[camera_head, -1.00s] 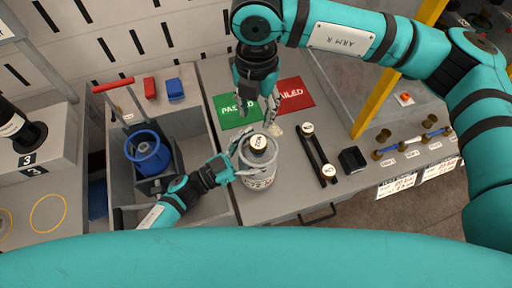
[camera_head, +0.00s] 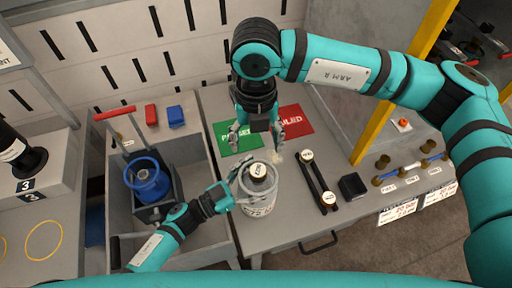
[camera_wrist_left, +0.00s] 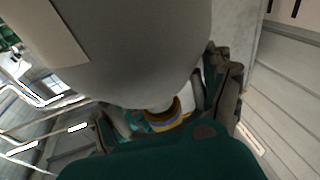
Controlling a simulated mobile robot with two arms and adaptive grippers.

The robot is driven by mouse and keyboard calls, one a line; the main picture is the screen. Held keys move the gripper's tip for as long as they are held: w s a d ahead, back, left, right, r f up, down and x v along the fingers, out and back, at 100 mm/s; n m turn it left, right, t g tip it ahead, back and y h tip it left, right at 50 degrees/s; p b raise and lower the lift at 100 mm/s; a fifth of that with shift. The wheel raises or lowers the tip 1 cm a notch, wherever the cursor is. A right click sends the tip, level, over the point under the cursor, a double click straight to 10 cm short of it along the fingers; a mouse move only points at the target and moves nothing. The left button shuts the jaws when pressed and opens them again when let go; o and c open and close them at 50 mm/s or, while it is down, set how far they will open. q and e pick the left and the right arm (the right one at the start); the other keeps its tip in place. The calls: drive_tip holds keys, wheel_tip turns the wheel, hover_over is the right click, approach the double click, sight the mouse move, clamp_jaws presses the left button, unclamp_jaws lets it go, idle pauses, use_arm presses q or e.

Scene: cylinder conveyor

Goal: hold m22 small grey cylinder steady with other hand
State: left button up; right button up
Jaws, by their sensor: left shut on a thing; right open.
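The small grey cylinder (camera_head: 258,205) stands upright at the front left edge of the grey bench, with a ring-shaped collar and a dark-and-brass valve with a white label (camera_head: 259,171) at its top. It fills the upper part of the left wrist view (camera_wrist_left: 135,60). My left gripper (camera_head: 237,188) is shut on the cylinder's upper part from the left; its fingers (camera_wrist_left: 170,105) also show under the cylinder in the wrist view. My right gripper (camera_head: 261,143) is open and empty above and behind the valve, its fingers spread and pointing down.
A green mat (camera_head: 232,134) and a red mat (camera_head: 297,124) lie behind the cylinder. A black rack (camera_head: 314,182) and a small black bin (camera_head: 352,186) stand to its right. A blue cylinder (camera_head: 147,180) on a red-handled cart stands left. A yellow post (camera_head: 375,130) rises at the right.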

sight(258, 170)
drive_tip(key=f+n, duration=0.4)
drive_tip(key=n, duration=0.1)
drive_tip(key=f+n, duration=0.4)
drive_tip(key=n, duration=0.2)
drive_tip(key=f+n, duration=0.4)
drive_tip(key=n, duration=0.2)
drive_tip(key=shift+s+f, duration=0.25)
clamp_jaws()
drive_tip(key=shift+c, duration=1.8)
unclamp_jaws()
drive_tip(key=shift+d, duration=0.25)
drive_tip(key=shift+c, duration=0.3)
